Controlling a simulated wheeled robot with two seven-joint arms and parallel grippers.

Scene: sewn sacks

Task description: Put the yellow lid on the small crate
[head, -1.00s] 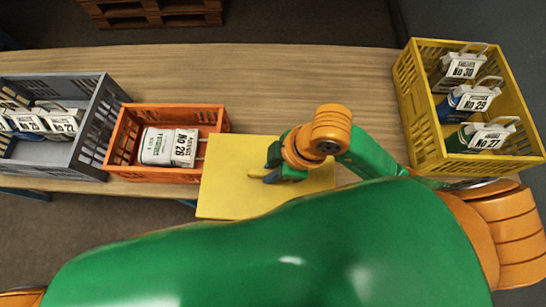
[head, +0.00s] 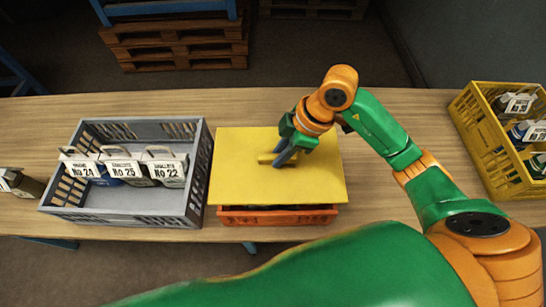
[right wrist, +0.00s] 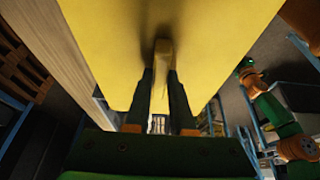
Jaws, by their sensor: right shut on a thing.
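The yellow lid (head: 315,182) is level over the small orange crate (head: 278,217). Only the crate's front wall and a narrow dark gap under the lid show; its inside is hidden. I cannot tell whether the lid touches the rim. My right gripper (head: 279,158) is shut on the lid's raised handle (head: 265,158). The right wrist view shows the handle (right wrist: 163,50) between the two fingers and the lid (right wrist: 110,40) filling the top. My left gripper (right wrist: 244,66) seems to show small at the right of that view, too dark to read.
A grey crate (head: 125,217) with several labelled sacks stands close at the left of the orange crate. A dark sack (head: 22,184) lies at the far left. A yellow crate (head: 487,140) with sacks stands at the far right. The table (head: 400,108) behind the lid is clear.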

